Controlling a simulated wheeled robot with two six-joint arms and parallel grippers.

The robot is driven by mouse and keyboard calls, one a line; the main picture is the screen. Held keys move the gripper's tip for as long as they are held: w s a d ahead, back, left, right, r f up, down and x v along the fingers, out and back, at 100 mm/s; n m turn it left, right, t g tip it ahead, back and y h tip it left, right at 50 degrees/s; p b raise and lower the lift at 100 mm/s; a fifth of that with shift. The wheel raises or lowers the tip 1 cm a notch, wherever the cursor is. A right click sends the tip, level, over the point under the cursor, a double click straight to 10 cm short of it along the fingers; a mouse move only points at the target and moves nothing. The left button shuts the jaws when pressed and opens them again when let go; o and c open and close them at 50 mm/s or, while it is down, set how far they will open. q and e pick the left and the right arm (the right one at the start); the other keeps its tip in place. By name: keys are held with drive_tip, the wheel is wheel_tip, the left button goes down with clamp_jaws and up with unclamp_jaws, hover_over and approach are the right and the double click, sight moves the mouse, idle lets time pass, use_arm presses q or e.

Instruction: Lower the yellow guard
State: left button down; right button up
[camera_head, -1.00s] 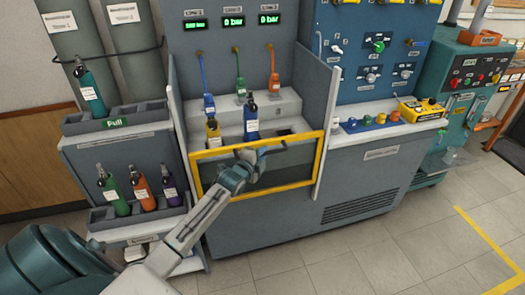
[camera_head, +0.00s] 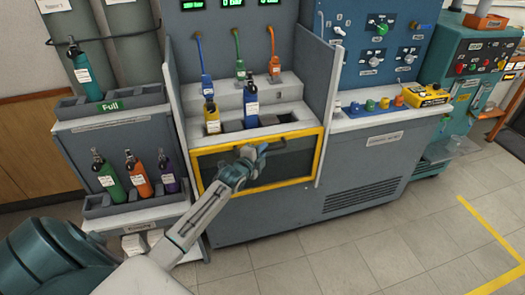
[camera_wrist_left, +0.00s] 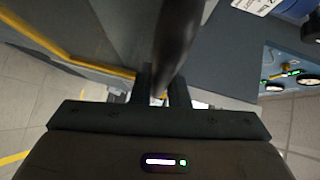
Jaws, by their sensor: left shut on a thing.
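The yellow guard (camera_head: 273,134) is a rectangular yellow frame around a dark see-through panel. It stands across the front of the grey test bench, below the bottles. In the wrist view, a yellow edge (camera_wrist_left: 90,68) runs at the left. My left gripper (camera_head: 252,155) is at the guard's upper middle, in front of the panel. In the left wrist view, its fingers (camera_wrist_left: 165,88) are shut on a thick dark bar (camera_wrist_left: 178,40), which looks like the guard's handle. The gripper hides part of the handle in the head view. My right gripper is not in view.
Grey side walls (camera_head: 318,75) flank the bay. A bottle rack (camera_head: 110,205) stands close to the left. The floor in front is clear.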

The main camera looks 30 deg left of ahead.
use_arm(q)
drive_tip(key=c, duration=1.4)
unclamp_jaws()
